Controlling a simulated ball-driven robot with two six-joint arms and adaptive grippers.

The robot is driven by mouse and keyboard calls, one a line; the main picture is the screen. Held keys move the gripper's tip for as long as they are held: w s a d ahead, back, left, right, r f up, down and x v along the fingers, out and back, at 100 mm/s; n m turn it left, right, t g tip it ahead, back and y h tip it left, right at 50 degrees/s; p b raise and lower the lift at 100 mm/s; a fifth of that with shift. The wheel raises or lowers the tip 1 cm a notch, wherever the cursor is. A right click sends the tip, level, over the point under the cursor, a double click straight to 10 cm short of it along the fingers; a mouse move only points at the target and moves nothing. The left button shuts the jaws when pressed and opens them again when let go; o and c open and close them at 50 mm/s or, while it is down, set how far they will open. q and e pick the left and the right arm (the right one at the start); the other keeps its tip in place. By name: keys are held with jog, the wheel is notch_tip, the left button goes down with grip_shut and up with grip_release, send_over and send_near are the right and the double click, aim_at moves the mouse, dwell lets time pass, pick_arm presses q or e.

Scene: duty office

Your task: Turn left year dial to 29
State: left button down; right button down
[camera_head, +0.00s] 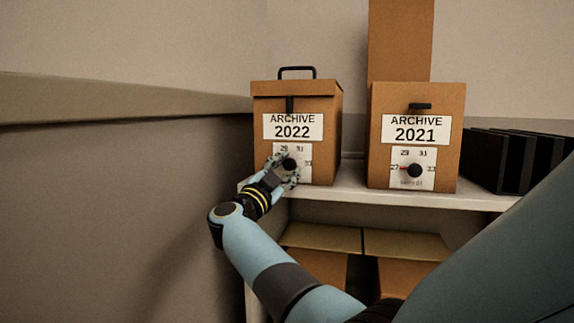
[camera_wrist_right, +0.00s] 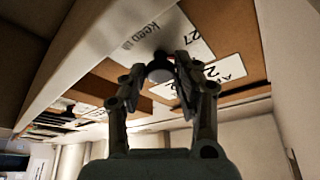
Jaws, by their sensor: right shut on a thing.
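The left year dial (camera_head: 290,163) is a black knob on a white scale plate on the front of the cardboard box marked ARCHIVE 2022 (camera_head: 297,97). The numbers 29, 31 and 33 show in the head view; 27 shows in the wrist view. My right gripper (camera_head: 284,169) is shut on this knob, partly covering the plate's left side. In the wrist view my right gripper's fingers (camera_wrist_right: 162,78) stand either side of the knob (camera_wrist_right: 159,71). I cannot read where its pointer stands. My left gripper is not in view.
The box marked ARCHIVE 2021 (camera_head: 417,104) stands to the right with its own dial (camera_head: 414,170), red pointer toward 27. Both boxes are on a white shelf (camera_head: 350,187). Black files (camera_head: 500,160) stand further right. More boxes (camera_head: 405,244) are below. A wall is close on the left.

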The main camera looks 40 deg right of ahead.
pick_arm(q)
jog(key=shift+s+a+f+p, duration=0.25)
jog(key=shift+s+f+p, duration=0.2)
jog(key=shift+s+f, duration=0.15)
pick_arm(e)
jog(key=shift+w+a+m+g+y, duration=0.15)
jog(key=shift+m+g, duration=0.4)
jog(key=shift+m, duration=0.8)
jog(key=shift+s+d+m+g+y, duration=0.15)
jog(key=shift+m+g, duration=0.4)
jog(key=shift+m, duration=0.8)
jog(key=shift+w+a, duration=0.1)
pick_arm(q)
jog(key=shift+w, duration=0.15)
pick_arm(e)
jog(key=c, duration=1)
grip_release()
jog(key=shift+a, duration=0.15)
jog(key=v, duration=0.7)
jog(key=shift+a, duration=0.1)
